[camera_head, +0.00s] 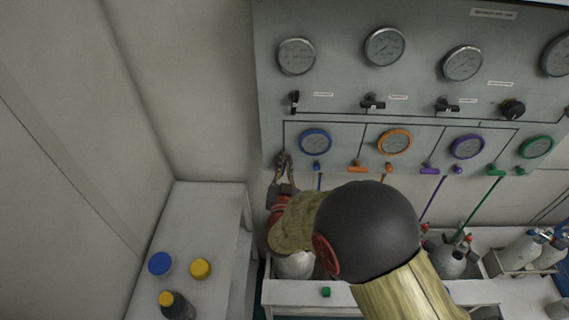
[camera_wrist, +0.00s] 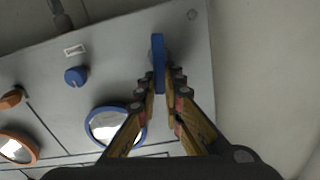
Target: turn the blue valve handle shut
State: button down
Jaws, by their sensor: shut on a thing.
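The blue valve handle (camera_wrist: 158,50) is a flat blue bar in the wrist view, at the upper middle, seen nearly edge-on. My gripper (camera_wrist: 163,82) is shut on it, with one finger on each side; the handle's far end sticks out past the fingertips. In the head view my gripper (camera_head: 283,166) is at the lower left corner of the grey panel (camera_head: 330,95), below the blue-rimmed gauge (camera_head: 315,142). The handle is hidden there behind the fingers and arm.
A small blue knob (camera_head: 317,165) is close to the right of my gripper. Orange handle (camera_head: 357,168), purple handle (camera_head: 429,170) and green handle (camera_head: 496,170) follow along the panel. A white table (camera_head: 205,220) with jars is at lower left. Cylinders stand below the panel.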

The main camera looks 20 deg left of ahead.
jog(key=f+m+b, duration=0.1)
jog(key=m+b, duration=0.4)
jog(key=b, duration=0.3)
jog(key=d+f+m+b, duration=0.1)
jog(key=m+b, duration=0.4)
jog(key=b, duration=0.3)
jog(key=d+m+b, duration=0.1)
jog(key=m+b, duration=0.4)
jog(key=b, duration=0.2)
jog(key=shift+w+d+f+b, duration=0.1)
jog(key=shift+w+f+b, duration=0.1)
jog(key=shift+f+b, duration=0.2)
jog(key=shift+m, duration=0.4)
jog(key=c, duration=2)
grip_release()
jog(key=shift+o, duration=0.5)
jog(key=shift+r, duration=0.1)
jog(key=v, duration=1.2)
